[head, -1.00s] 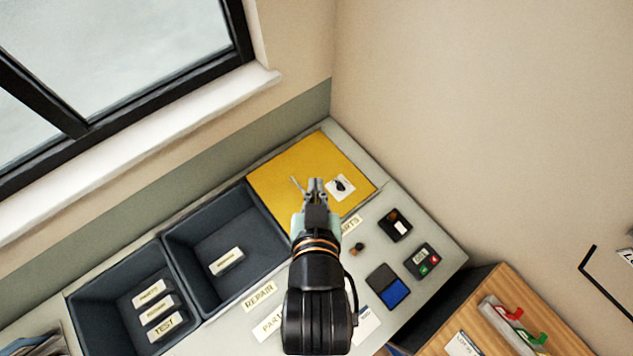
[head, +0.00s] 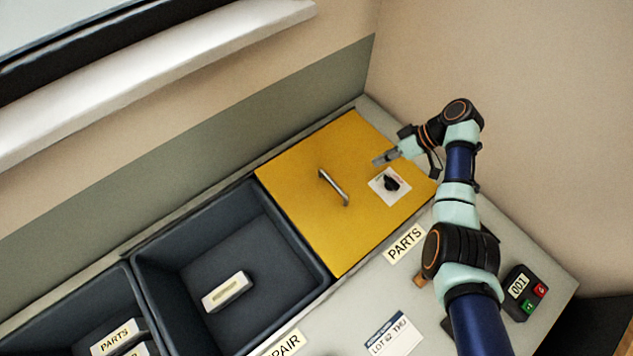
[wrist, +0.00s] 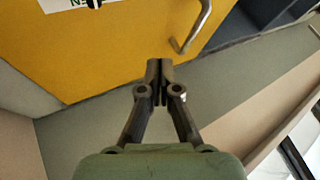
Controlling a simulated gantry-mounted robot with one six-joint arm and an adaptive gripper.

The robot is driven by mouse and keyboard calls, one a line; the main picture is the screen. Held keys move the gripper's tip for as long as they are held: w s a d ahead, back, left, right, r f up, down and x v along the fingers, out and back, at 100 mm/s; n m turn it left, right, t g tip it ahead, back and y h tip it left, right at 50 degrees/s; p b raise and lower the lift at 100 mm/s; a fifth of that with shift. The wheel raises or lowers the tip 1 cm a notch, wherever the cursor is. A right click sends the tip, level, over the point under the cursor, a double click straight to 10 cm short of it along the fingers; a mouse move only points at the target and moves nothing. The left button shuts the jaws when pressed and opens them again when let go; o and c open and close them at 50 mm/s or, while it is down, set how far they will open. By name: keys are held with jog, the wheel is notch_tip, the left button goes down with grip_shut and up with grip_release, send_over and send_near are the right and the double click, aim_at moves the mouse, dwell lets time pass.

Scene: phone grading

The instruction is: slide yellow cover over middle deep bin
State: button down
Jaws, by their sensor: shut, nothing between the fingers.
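The yellow cover (head: 310,215) lies flat over the right-hand bin space, with a metal bar handle (head: 333,187) and a white label with a black knob-like mark (head: 390,185) on it. The middle deep bin (head: 185,255) is open beside the cover's left edge, with one pale labelled block (head: 228,291) inside. My gripper (head: 378,160) is shut and empty over the cover's far right part, right of the handle and apart from it. In the wrist view the closed fingertips (wrist: 160,65) show near the cover's edge, with the handle (wrist: 192,32) beyond them.
Another deep bin (head: 120,285) at lower left holds labelled blocks. A PARTS label (head: 405,243), a lot card (head: 388,332) and a small device with buttons (head: 525,290) lie on the counter in front. Walls stand close behind and right of the cover.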

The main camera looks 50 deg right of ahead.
jog(key=b, duration=0.2)
send_near(343, 189)
jog(key=w+f, duration=0.1)
jog(key=w, duration=0.1)
jog(key=w+f, duration=0.1)
jog(key=shift+w+d+f, duration=0.1)
jog(key=shift+w+f, duration=0.2)
jog(key=shift+w, duration=0.05)
jog(key=a, duration=0.1)
jog(key=w+a+p, duration=0.1)
jog(key=a, duration=0.1)
jog(key=shift+a+r, duration=0.15)
jog(key=shift+r, duration=0.05)
jog(key=shift+a+r, duration=0.1)
jog(key=shift+a, duration=0.3)
jog(key=shift+a, duration=0.1)
